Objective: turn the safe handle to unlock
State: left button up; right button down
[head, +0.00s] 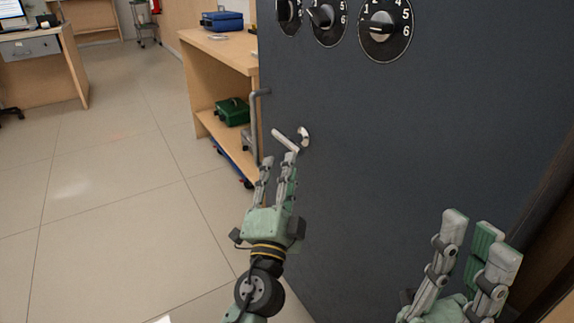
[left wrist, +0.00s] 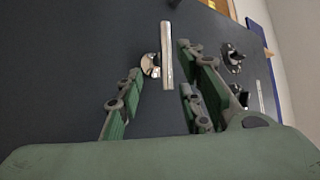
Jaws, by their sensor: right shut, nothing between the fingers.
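The dark grey safe door (head: 400,150) fills the right of the head view. Its silver lever handle (head: 286,141) sticks out on a round mount near the door's left edge, pointing up and left there. My left gripper (head: 279,165) is just below the handle. In the left wrist view the handle (left wrist: 167,55) lies ahead of the fingertips, in line with the gap between the fingers (left wrist: 158,82). The left fingers are spread, with nothing visibly held. My right gripper (head: 478,240) is shut and empty, low in front of the door, away from the handle.
Numbered dials (head: 384,28) sit high on the door. A grey vertical bar (head: 254,125) stands at its left edge. Behind is a wooden shelf unit (head: 222,58) with a blue case (head: 222,21) and a green box (head: 232,111). The tiled floor (head: 100,190) at left is clear.

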aim_at(287, 142)
pick_arm(q)
jog(key=shift+y, duration=0.4)
jog(key=x, duration=0.8)
jog(key=shift+a+r+p, duration=0.25)
jog(key=shift+r+p, duration=0.15)
grip_shut()
